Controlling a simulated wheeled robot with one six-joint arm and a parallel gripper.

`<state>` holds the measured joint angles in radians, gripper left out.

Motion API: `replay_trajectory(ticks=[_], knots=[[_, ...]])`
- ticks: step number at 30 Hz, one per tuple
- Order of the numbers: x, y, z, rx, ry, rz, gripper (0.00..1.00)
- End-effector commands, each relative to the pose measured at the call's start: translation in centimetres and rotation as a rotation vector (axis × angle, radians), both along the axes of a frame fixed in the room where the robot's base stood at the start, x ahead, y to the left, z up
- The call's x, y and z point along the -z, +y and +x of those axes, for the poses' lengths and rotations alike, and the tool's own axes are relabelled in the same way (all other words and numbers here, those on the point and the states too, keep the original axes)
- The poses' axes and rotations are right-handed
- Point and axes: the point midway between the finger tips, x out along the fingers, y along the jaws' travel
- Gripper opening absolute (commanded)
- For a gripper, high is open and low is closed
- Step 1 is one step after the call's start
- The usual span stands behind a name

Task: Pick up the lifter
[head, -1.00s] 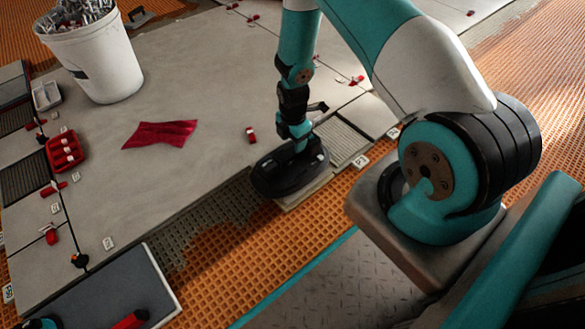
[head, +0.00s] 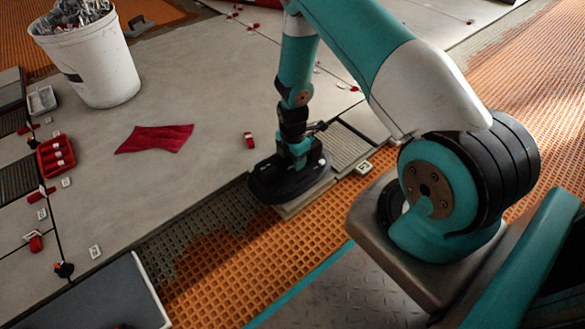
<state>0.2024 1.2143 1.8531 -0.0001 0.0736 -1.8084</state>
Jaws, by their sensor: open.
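The lifter (head: 268,186) looks like a black oval pad with a raised top. It sits on a pale tile (head: 300,202) at the edge of the laid floor. My gripper (head: 299,160) points down directly over the lifter, its fingertips low at the lifter's top. The jaws are open, but the fingers are small and dark against the lifter. I cannot tell whether they touch it or straddle its handle.
A white bucket (head: 98,70), a red cloth (head: 154,139) and a red tray (head: 50,157) lie to the left. A small red piece (head: 249,140) is near the lifter. Orange matting (head: 225,270) lies in front. A grey slab (head: 90,302) is at lower left.

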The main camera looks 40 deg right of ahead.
Motion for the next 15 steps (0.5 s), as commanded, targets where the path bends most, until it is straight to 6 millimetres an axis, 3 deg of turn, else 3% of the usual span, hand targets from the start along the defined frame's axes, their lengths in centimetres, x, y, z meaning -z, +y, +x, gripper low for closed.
replay_trajectory(ticks=[15], knots=[[0.49, 0.01, -0.02, 0.000, 0.000, 0.000, 0.55]])
